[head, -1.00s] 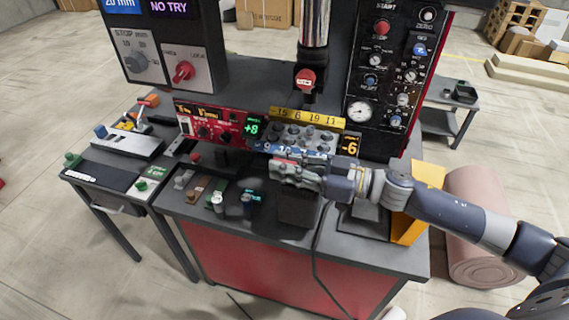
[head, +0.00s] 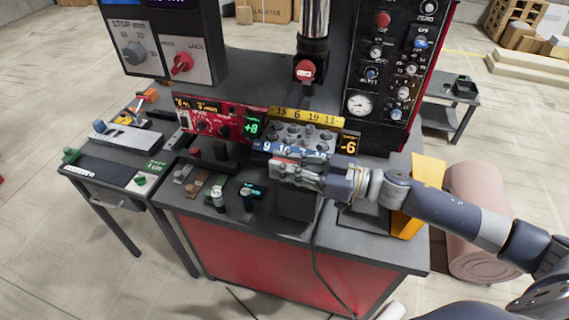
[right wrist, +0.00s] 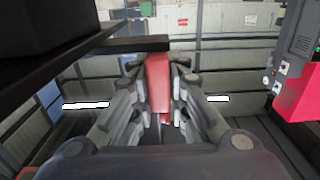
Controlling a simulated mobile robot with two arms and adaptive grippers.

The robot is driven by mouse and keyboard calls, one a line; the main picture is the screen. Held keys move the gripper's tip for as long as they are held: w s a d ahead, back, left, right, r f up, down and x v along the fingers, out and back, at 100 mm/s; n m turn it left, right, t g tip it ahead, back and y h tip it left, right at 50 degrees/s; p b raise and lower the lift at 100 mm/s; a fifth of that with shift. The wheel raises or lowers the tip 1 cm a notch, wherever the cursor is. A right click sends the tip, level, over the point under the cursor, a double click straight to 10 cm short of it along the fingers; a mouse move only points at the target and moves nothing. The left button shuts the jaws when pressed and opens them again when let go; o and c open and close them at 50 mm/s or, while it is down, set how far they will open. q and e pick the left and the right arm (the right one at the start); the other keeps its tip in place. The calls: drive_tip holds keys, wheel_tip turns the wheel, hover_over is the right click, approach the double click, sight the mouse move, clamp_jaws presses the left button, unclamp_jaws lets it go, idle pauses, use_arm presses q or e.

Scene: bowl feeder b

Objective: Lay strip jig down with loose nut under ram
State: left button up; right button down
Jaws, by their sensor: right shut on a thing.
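My right gripper (head: 283,170) comes in from the right and is shut over the front of the bench, just in front of the knobbed block. In the right wrist view its fingers (right wrist: 160,100) close on a red bar (right wrist: 158,80). A dark bar (right wrist: 140,44) crosses its far end; I cannot tell whether they are joined. I cannot tell whether the red bar is the strip jig. The chrome ram (head: 314,22) stands behind, with a red-tagged dark end (head: 305,70) above the bench. I cannot make out a loose nut. My left gripper is not in view.
A knobbed block (head: 300,138) with numbered yellow and blue strips stands close behind the gripper. A red panel (head: 215,122) and a gauge column (head: 375,80) flank the ram. Small coloured strips (head: 196,187) lie at the front left. An orange panel (head: 425,185) stands at right.

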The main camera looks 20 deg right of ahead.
drive_tip(key=c, duration=1.5)
unclamp_jaws()
drive_tip(key=shift+f, duration=0.1)
drive_tip(key=v, duration=1.2)
drive_tip(key=shift+s, duration=0.1)
